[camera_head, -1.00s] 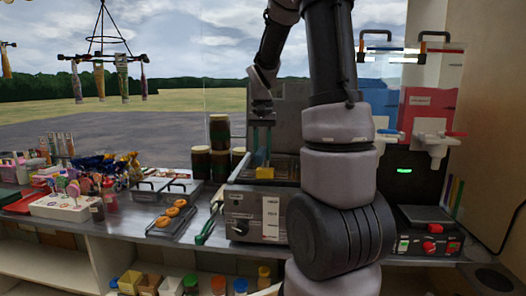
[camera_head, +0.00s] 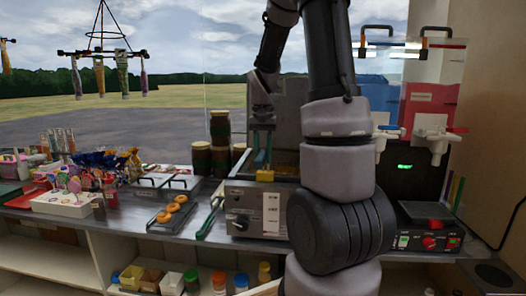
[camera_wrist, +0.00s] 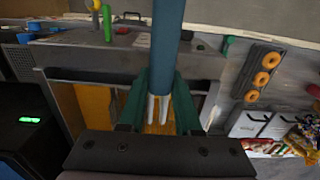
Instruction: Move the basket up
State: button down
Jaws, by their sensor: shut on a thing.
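The fryer (camera_head: 245,215) is a grey metal box on the counter, with a knob and a white label on its front. My gripper (camera_head: 262,150) points down over its left part, with greenish fingers. In the wrist view my gripper (camera_wrist: 160,108) is shut on the basket's blue handle (camera_wrist: 165,45), which runs up the picture between the fingers. Pale prongs show between the fingertips. The basket itself is mostly hidden by my gripper and arm, so its height in the fryer is hard to tell. Yellow-orange oil (camera_wrist: 95,110) shows in the fryer.
A tray of orange doughnuts (camera_head: 172,213) and green-handled tongs (camera_head: 210,217) lie left of the fryer. Stacked dark jars (camera_head: 220,145) stand behind. Drink dispensers (camera_head: 430,110) and a black appliance (camera_head: 428,232) stand right. Candy hangs from a rack at upper left.

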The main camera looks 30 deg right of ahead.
jog(key=shift+f, duration=0.3)
jog(key=c, duration=0.5)
grip_release()
jog(key=shift+r, duration=0.1)
notch_tip(320, 180, up, 11)
jog(key=shift+f, duration=0.15)
